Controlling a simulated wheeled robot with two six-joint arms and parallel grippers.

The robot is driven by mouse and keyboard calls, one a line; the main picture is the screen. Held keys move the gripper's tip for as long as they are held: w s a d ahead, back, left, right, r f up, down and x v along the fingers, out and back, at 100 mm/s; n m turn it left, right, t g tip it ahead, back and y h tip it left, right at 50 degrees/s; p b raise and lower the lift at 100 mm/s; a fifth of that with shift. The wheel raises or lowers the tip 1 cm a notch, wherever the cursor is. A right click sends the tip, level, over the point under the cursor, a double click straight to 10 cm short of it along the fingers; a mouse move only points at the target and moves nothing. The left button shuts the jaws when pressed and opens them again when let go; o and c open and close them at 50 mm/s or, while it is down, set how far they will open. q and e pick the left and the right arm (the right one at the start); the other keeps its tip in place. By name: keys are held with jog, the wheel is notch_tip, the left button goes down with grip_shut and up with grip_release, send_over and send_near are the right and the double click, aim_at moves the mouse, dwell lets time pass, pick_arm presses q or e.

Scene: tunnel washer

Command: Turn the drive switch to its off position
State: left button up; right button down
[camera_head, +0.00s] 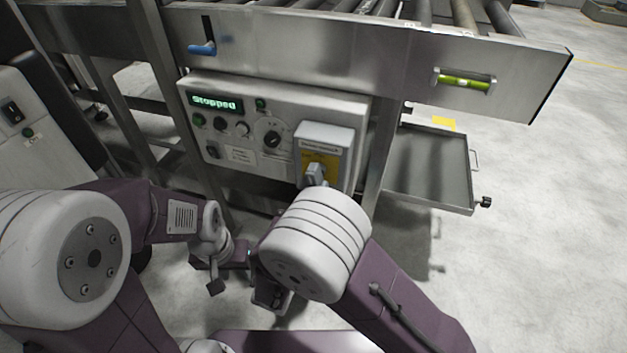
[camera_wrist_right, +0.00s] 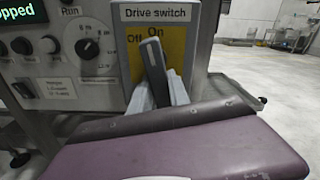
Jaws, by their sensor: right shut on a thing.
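The drive switch is a grey box (camera_head: 325,138) with a yellow plate on the right end of the control panel. Its label reads "Drive switch" in the right wrist view (camera_wrist_right: 157,14), with "Off" at upper left and "On" at top. The dark handle (camera_wrist_right: 153,68) stands nearly upright, leaning slightly left, with its tip just below "On". My right gripper (camera_wrist_right: 166,88) is shut on the handle, its grey fingers at the handle's sides. In the head view my right arm hides most of this gripper. My left gripper (camera_head: 217,286) hangs low, away from the panel; its jaws are unclear.
The control panel (camera_head: 240,157) has a display reading "Stopped" (camera_head: 215,103), buttons and a round selector (camera_head: 272,139). A blue lever (camera_head: 202,49) sits above it on the conveyor frame. A grey tray (camera_head: 430,165) juts out at right. Open floor lies further right.

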jog(key=n+p, duration=0.3)
jog(key=p, duration=0.2)
jog(key=d+r+n+p, duration=0.1)
jog(key=n+p, duration=0.3)
jog(key=p, duration=0.1)
jog(key=d+r+n+p, duration=0.1)
jog(key=n+p, duration=0.3)
jog(key=p, duration=0.1)
jog(key=shift+s+p, duration=0.35)
jog(key=shift+p, duration=0.05)
jog(key=shift+r+n+p, duration=0.2)
jog(key=shift+n+p, duration=0.65)
jog(key=shift+n, duration=0.2)
jog(key=shift+r+n+p, duration=0.15)
jog(key=shift+n+p, duration=0.65)
jog(key=shift+n, duration=0.25)
jog(key=c, duration=1.2)
grip_release()
jog(key=shift+c, duration=0.2)
